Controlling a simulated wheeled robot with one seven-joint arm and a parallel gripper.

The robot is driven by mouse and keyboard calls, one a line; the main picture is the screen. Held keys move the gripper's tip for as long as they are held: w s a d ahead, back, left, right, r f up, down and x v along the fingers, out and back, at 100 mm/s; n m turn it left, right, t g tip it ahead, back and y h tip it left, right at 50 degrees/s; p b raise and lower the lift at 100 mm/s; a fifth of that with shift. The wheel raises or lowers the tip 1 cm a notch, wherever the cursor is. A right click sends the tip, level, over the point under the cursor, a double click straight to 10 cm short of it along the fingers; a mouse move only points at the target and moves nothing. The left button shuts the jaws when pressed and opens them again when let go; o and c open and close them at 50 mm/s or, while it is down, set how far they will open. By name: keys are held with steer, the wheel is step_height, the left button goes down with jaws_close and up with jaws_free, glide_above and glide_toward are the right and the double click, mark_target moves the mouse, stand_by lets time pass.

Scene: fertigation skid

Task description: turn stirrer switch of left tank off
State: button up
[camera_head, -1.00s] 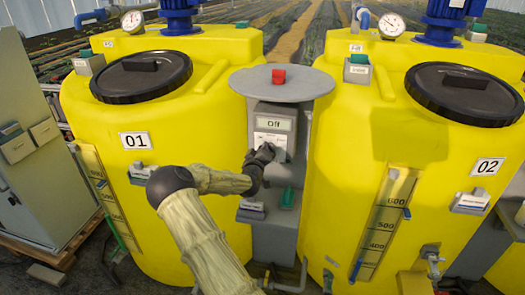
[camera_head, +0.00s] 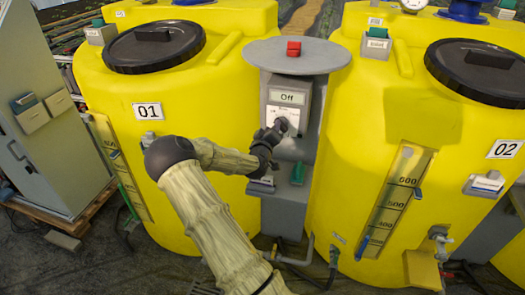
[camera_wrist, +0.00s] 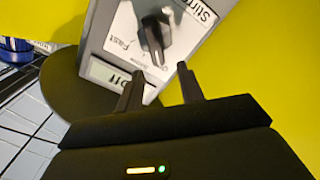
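The stirrer control box (camera_head: 289,104) stands on a grey post between the yellow tank marked 01 (camera_head: 165,95) and the tank marked 02 (camera_head: 370,95). Its display (camera_head: 289,97) reads "Off". Its dark rotary knob (camera_wrist: 154,40) shows in the wrist view, on a white dial with "Fast" beside it and part of the word "Stirrer". My gripper (camera_wrist: 160,84) is open and empty, its fingers apart and just short of the knob. In the head view my gripper (camera_head: 266,140) is at the lower left of the dial and hides part of it.
A round grey plate with a red button (camera_head: 293,48) tops the post. Below the box are a small labelled box (camera_head: 262,186) and a green switch (camera_head: 297,173). The tanks stand close on both sides. A grey cabinet (camera_head: 45,140) is at the left.

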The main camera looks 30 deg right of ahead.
steer(key=b+v, duration=0.1)
steer(key=v, duration=1.2)
steer(key=shift+b, duration=0.3)
steer(key=shift+s+a+f, duration=0.1)
steer(key=shift+a, duration=0.05)
steer(key=s+a+f+m+g+y+p, duration=0.35)
steer(key=s+a+g+y+p, duration=0.2)
steer(key=a+y, duration=0.45)
steer(key=s+a+r+n+g+y+p, duration=0.3)
steer(key=s+a+r, duration=0.6)
steer(key=s+a, duration=0.4)
steer(key=shift+a+n+g+y, duration=0.3)
steer(key=shift+a+n+g, duration=0.05)
steer(key=shift+a+n, duration=0.3)
